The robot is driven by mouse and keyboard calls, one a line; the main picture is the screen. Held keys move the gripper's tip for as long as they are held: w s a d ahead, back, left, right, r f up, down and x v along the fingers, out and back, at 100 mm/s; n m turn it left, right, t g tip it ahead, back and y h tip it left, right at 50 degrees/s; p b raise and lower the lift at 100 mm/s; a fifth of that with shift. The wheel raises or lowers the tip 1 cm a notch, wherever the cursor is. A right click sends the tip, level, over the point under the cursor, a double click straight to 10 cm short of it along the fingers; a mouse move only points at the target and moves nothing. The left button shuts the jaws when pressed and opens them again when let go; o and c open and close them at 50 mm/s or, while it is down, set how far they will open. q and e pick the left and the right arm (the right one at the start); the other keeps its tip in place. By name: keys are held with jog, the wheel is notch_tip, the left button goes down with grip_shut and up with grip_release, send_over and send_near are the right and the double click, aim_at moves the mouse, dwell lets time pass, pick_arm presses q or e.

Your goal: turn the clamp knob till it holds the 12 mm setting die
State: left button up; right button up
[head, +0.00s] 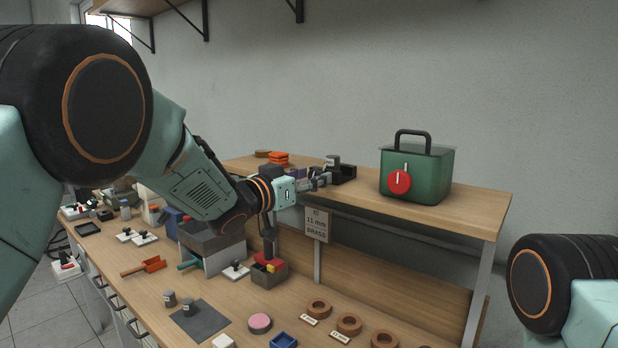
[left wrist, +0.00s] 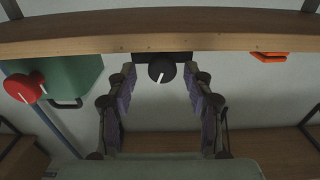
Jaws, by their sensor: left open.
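A black knob with a white pointer line (left wrist: 162,68) shows in the left wrist view, on the front of a dark block (head: 345,173) on the raised shelf. A small grey labelled cylinder (head: 333,161) stands at this block in the head view; I cannot read its size. My left gripper (head: 324,180) is in front of the block. In the left wrist view its fingers (left wrist: 162,85) are open and spread to either side of the knob, with nothing seen between them but the knob beyond; contact is not visible. My right gripper is out of view.
A green box (head: 430,175) with a red knob (head: 400,182) stands on the shelf (head: 480,208) to the right. An orange stack (head: 279,157) is to the left. A sign (head: 316,225) reads 11 mm brass.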

pick_arm(q)
jog(key=shift+a, duration=0.25)
jog(key=c, duration=0.4)
jog(key=shift+d, duration=0.15)
jog(key=c, duration=0.5)
grip_shut()
jog(key=m+b, duration=0.1)
jog(key=m, duration=0.2)
jog(key=shift+b, duration=0.4)
jog(key=shift+r+m, duration=0.15)
jog(key=shift+m, duration=0.55)
